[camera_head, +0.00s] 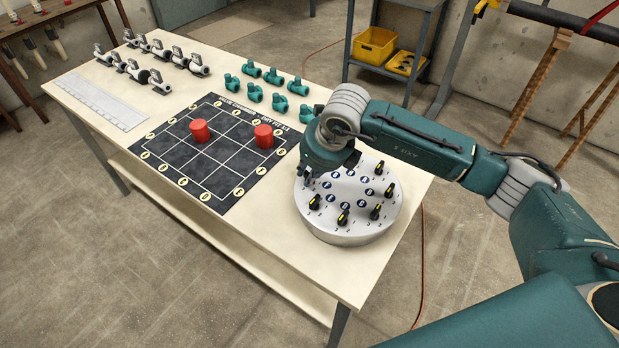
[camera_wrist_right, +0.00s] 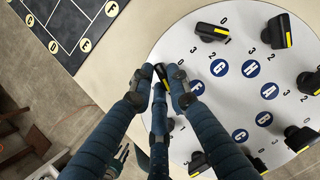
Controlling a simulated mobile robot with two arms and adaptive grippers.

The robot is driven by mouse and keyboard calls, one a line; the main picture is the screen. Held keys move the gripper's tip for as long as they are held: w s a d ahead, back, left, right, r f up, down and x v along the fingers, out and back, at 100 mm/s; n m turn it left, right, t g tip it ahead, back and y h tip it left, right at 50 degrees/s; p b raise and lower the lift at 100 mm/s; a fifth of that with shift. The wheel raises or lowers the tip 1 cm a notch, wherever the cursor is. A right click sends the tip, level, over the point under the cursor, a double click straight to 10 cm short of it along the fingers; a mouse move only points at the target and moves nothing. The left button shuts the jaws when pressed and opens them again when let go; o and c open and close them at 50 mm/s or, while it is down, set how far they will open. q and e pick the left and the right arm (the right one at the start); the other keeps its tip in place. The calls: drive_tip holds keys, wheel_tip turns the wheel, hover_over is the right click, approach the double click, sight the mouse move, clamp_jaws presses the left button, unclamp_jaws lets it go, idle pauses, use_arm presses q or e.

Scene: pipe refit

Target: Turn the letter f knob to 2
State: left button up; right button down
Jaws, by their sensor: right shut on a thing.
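A round pale dial panel (camera_head: 338,233) stands on the table, with black knobs marked by yellow stripes around its rim, blue letter discs and small numbers. My right gripper (camera_head: 308,178) is over the panel's left side. In the right wrist view, its blue fingers (camera_wrist_right: 162,78) are shut on a knob (camera_wrist_right: 160,72) at the panel's edge. The fingers hide most of this knob and the numbers around it. The blue disc beside it (camera_wrist_right: 197,88) is too small to read surely, so I cannot confirm that it is f. My left gripper is not in view.
Other knobs stand close by, one (camera_wrist_right: 212,32) beside the gripped knob. A black grid mat (camera_head: 215,150) with two red cylinders (camera_head: 199,131) lies left of the panel. Green fittings (camera_head: 280,102) and grey valves (camera_head: 160,78) stand at the back.

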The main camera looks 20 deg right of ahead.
drive_tip(key=shift+w+m+h+b, duration=0.1)
drive_tip(key=shift+m+h+b, duration=0.3)
drive_tip(key=shift+m+b, duration=0.55)
drive_tip(key=shift+r+m, duration=0.1)
drive_tip(key=shift+m, duration=0.15)
drive_tip(key=c, duration=1.7)
unclamp_jaws()
drive_tip(key=shift+o, duration=0.2)
drive_tip(key=v, duration=1.2)
drive_tip(key=shift+a, duration=0.15)
